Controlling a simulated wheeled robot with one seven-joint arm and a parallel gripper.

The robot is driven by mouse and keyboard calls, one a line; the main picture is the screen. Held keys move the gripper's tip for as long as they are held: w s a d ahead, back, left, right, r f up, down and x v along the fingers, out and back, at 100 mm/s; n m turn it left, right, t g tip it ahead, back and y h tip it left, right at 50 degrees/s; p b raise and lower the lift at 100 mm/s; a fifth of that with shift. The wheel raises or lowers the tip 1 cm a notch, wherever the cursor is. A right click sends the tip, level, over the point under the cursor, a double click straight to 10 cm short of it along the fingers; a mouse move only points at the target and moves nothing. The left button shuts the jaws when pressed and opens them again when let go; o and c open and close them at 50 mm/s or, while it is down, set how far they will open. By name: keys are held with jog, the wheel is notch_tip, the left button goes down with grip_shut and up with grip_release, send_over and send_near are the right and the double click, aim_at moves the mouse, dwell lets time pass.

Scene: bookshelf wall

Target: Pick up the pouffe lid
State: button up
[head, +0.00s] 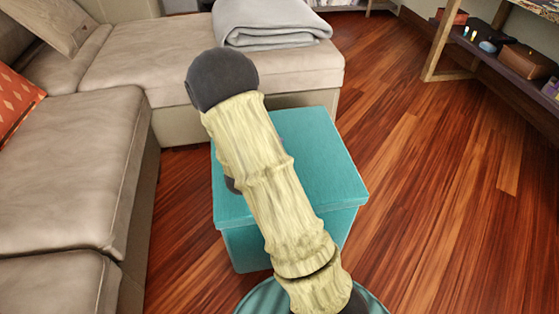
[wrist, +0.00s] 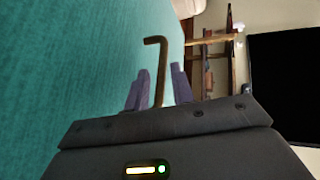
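The teal pouffe lid (head: 322,160) sits on the square teal pouffe (head: 250,249) in the middle of the head view, partly hidden behind my arm. In the wrist view the teal surface (wrist: 65,60) fills the left side. A thin, bent brass-coloured bar (wrist: 161,70), which looks like a handle, stands out beside that surface. My gripper (wrist: 160,85) has its two grey fingers apart, one on each side of the bar. A gap shows on both sides, so it is not clamped. In the head view my arm hides the gripper.
A beige sofa (head: 70,170) stands to the left and behind, with a folded grey blanket (head: 268,22) on it. A wooden shelf (head: 480,50) is at the upper right. The wooden floor (head: 440,200) right of the pouffe is clear.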

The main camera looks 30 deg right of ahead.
dwell(0.3)
grip_shut()
dwell(0.9)
jog(key=shift+s+d, duration=0.1)
jog(key=shift+r, duration=0.15)
